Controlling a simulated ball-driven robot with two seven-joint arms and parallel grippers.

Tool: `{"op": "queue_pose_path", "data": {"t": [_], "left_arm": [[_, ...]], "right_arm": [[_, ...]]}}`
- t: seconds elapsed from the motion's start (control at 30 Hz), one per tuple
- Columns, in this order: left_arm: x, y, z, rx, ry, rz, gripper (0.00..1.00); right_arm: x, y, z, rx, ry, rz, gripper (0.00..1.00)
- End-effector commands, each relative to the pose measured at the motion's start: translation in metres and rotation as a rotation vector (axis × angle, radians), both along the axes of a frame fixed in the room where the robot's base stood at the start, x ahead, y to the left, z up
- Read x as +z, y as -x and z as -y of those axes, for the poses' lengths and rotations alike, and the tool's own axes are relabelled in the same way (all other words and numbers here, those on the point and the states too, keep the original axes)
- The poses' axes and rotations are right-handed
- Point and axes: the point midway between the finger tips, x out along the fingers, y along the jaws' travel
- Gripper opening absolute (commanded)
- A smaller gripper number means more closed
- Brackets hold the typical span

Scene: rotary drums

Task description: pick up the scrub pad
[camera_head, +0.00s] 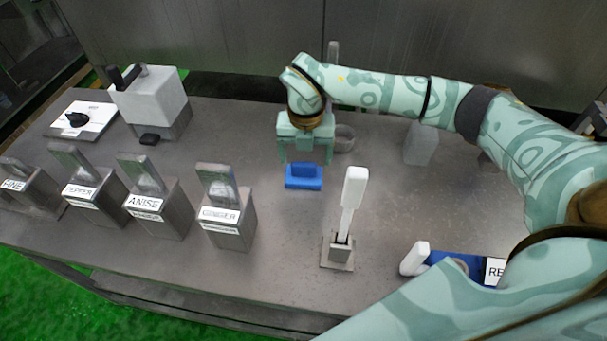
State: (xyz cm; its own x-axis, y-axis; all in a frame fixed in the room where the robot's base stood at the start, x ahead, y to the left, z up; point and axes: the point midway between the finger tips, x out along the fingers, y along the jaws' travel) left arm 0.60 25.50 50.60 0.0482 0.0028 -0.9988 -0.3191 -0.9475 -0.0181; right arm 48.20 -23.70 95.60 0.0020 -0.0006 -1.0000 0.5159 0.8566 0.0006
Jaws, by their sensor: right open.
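The blue block with a raised grip (304,177), which looks like the scrub pad, lies on the grey table (270,260) near the middle. My right gripper (305,160) points down just behind and above it, with its fingers apart. The fingers look empty. I cannot tell whether the fingertips touch the blue block. My left gripper does not show.
Several labelled metal holders stand at the left, one reading ANISE (145,203). A white-handled tool stands upright in a metal base (337,254) right of the blue block. A white box machine (150,98) stands at the back left. A round metal cup (344,138) is behind the gripper.

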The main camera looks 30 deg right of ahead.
Motion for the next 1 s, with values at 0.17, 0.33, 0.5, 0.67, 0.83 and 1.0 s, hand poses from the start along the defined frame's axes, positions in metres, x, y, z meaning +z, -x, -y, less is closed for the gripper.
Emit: {"op": "queue_pose_path", "data": {"t": [0.17,0.33,0.5,0.67,0.83,1.0], "left_arm": [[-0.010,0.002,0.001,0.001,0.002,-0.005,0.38],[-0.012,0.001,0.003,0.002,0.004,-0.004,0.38],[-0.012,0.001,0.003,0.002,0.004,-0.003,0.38],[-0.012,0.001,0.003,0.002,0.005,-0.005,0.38],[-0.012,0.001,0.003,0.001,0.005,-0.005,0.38],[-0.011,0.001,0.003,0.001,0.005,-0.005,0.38]], "right_arm": [[-0.033,-0.003,-0.002,0.000,-0.001,-0.007,0.80],[-0.045,-0.003,-0.002,0.001,0.000,-0.002,0.80],[-0.044,-0.003,-0.002,0.000,0.000,-0.001,0.72],[-0.044,-0.003,-0.002,0.000,0.000,-0.001,0.31],[-0.044,-0.003,-0.002,0.000,0.000,-0.001,0.31],[-0.041,-0.003,-0.002,0.000,0.000,0.000,0.31]]}}
